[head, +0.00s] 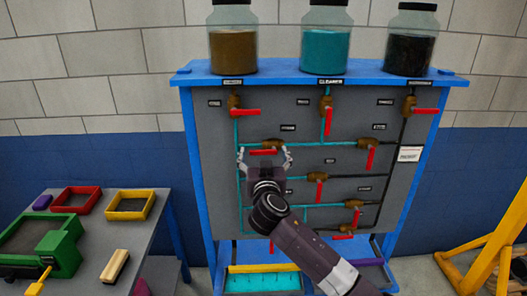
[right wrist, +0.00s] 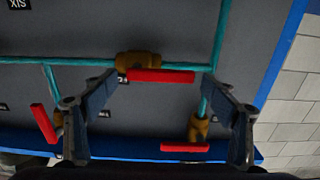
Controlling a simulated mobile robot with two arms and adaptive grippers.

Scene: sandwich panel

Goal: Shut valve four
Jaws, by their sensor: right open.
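A pipe panel (head: 213,140) with several brass valves stands ahead. The valve at middle left has a red handle (head: 262,152) lying level along its pipe; its label (head: 288,127) is too small to read. My right gripper (head: 265,157) is open, its fingers at either end of this handle. In the right wrist view, the brass valve body (right wrist: 138,62) and red handle (right wrist: 160,76) show between the open fingers (right wrist: 160,80). I cannot tell whether they touch, or whether this is valve four; its label is partly hidden. My left gripper is out of view.
Above are valves with a level handle (head: 246,112) and a hanging handle (head: 327,122). Another hanging handle (head: 370,158) is to the right. Jars of brown (head: 233,50), teal (head: 325,50) and black (head: 410,55) stand on top. A cluttered table (head: 85,275) is at left.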

